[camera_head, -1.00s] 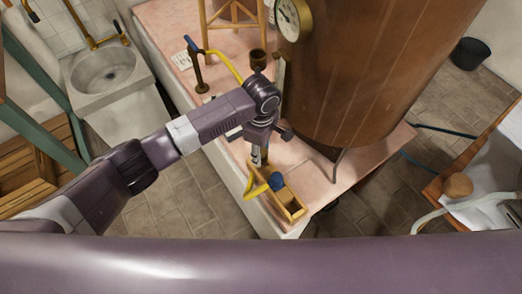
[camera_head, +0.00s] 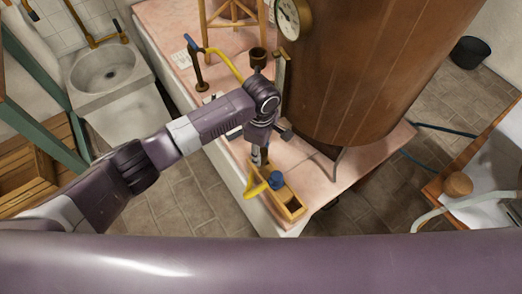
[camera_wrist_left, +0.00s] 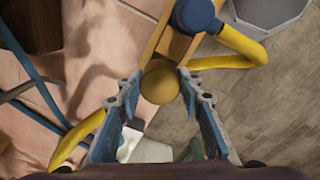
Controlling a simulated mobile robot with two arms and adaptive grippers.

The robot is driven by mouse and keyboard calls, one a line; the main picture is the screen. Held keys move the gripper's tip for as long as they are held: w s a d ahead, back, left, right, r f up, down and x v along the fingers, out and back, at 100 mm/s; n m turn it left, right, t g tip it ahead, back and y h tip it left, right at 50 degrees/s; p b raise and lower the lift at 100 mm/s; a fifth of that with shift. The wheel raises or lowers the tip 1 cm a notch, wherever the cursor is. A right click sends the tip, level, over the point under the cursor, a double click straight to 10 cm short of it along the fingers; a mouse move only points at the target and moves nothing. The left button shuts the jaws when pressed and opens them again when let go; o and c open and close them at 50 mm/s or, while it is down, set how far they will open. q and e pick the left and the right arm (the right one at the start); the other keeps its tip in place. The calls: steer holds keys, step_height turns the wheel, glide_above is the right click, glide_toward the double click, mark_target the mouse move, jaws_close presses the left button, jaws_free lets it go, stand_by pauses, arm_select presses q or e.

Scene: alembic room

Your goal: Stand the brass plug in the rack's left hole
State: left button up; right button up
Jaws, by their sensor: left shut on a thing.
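The brass plug (camera_wrist_left: 160,84) shows its rounded top between my left fingertips in the left wrist view. My left gripper (camera_wrist_left: 158,92) is shut on it. In the head view my left gripper (camera_head: 258,156) points down at the far end of the wooden rack (camera_head: 292,213), and the plug cannot be made out there. The rack is a narrow box near the counter's front corner, with a dark opening at its near end. In the wrist view the rack (camera_wrist_left: 174,44) runs up from behind the plug. The plug's lower end and the hole under it are hidden.
A blue-capped piece (camera_head: 277,180) with a yellow hose or handle (camera_head: 255,189) sits at the rack, close to my gripper. A large copper vessel (camera_head: 375,70) stands right of my arm. The pink counter (camera_head: 325,175) has bare room right of the rack.

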mark_target(261, 152)
arm_select(q)
steer(key=shift+f, duration=0.65)
stand_by(0.5)
steer(key=shift+f+p, duration=0.35)
stand_by(0.9)
steer(key=shift+f+p, duration=0.15)
steer(key=shift+p, duration=0.25)
stand_by(0.6)
steer(key=shift+f, duration=0.25)
stand_by(0.7)
steer(key=o, duration=1.3)
steer(key=shift+o, duration=0.2)
steer(key=shift+r, duration=0.15)
steer(key=shift+r+p, duration=3.4)
steer(key=shift+p, duration=1)
